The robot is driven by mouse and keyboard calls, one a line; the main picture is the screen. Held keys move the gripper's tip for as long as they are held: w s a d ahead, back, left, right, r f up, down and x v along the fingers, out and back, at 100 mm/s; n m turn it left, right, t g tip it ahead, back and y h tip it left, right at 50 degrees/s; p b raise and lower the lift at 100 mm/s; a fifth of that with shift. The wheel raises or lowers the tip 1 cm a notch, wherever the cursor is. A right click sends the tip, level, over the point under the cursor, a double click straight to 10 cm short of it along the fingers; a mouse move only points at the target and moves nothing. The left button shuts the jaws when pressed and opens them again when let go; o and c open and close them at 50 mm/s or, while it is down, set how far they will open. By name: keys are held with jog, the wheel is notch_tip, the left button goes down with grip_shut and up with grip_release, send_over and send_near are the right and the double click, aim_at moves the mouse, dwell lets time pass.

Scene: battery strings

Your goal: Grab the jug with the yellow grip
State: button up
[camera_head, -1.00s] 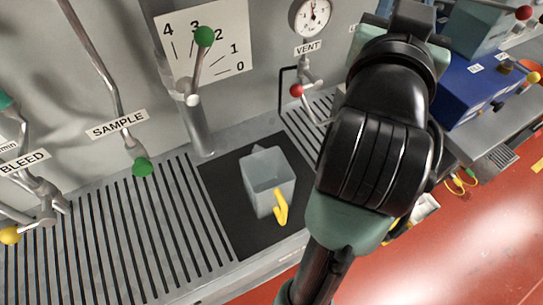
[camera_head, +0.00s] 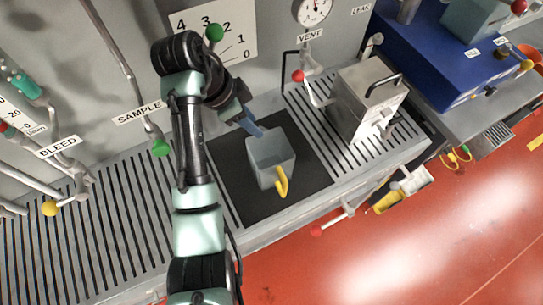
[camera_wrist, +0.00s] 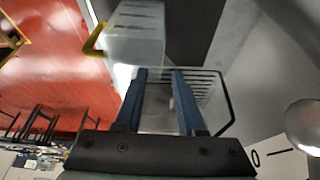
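The jug (camera_head: 268,152) is a grey, square, open-topped vessel with a yellow grip (camera_head: 282,183) on its front side. It stands upright on a black mat (camera_head: 237,190) in the bench top. My gripper (camera_head: 254,128) is at the jug's far left side, near its rim, with the grip on the opposite side. The head view does not settle whether they touch. In the wrist view, the two blue fingers of my gripper (camera_wrist: 160,76) are apart with nothing clearly held between them. The jug (camera_wrist: 136,32) and its yellow grip (camera_wrist: 95,40) show beyond the fingertips.
A metal box with a black handle (camera_head: 368,98) stands right of the mat. A green-knobbed lever (camera_head: 214,33), the SAMPLE valve's green knob (camera_head: 160,147) and a red-knobbed VENT valve (camera_head: 298,76) stick out around the mat. Red floor (camera_head: 410,240) lies in front of the bench.

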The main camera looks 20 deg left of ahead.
jog(key=p+x, duration=0.1)
jog(key=x, duration=0.9)
jog(key=shift+a, duration=0.15)
grip_shut()
dwell(1.1)
